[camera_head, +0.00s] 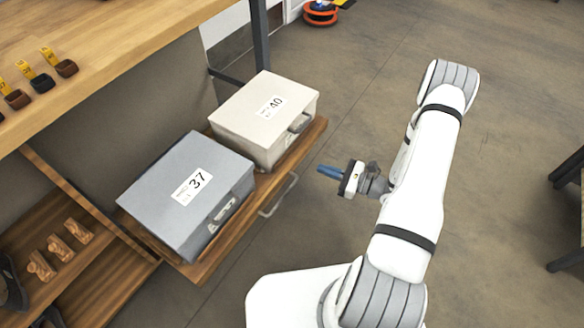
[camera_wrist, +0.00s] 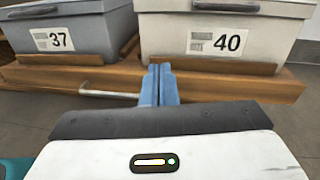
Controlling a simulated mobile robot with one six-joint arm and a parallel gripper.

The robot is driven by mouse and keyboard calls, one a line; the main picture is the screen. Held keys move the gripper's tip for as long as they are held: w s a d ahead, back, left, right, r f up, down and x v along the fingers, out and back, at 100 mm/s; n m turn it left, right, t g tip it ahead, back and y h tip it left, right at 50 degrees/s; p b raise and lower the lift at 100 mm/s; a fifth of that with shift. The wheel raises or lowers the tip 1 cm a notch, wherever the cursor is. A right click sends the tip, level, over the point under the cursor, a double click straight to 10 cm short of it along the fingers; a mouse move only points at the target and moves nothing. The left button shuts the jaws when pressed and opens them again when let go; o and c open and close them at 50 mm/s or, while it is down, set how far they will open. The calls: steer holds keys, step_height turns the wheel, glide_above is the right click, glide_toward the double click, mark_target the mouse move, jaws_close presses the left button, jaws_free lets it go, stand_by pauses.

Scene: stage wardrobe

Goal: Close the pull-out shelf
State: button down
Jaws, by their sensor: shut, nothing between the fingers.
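The pull-out shelf (camera_head: 206,262) is a wooden board that stands out from under the worktop. It carries a grey box marked 37 (camera_head: 170,190) and a cream box marked 40 (camera_head: 240,125). A metal bar handle (camera_head: 281,197) is on its front edge. In the wrist view the shelf front (camera_wrist: 235,83) and the handle (camera_wrist: 105,93) lie ahead, with the handle left of my fingers. My gripper (camera_head: 322,170) has its blue fingers shut and empty. It is to the right of the shelf front, apart from it in the head view. The fingertips show in the wrist view (camera_wrist: 160,70).
The wooden worktop (camera_head: 110,55) overhangs at upper left, holding small dark items with yellow tags. A lower shelf (camera_head: 100,285) holds wooden pieces. A dark post (camera_head: 261,35) stands behind the boxes. The floor right of the shelf is open; dark furniture legs (camera_head: 568,170) stand at far right.

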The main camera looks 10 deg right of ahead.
step_height(320, 180, down, 5)
steer(key=d+m+t+h, duration=0.1)
steer(key=d+m+t, duration=0.1)
steer(key=b, duration=0.4)
glide_toward(285, 156)
steer(key=x, duration=0.5)
steer(key=shift+w+a+f, duration=0.1)
steer(key=shift+a+f, duration=0.05)
steer(key=shift+f, duration=0.1)
steer(key=shift+x, duration=0.75)
steer(key=shift+r, duration=0.15)
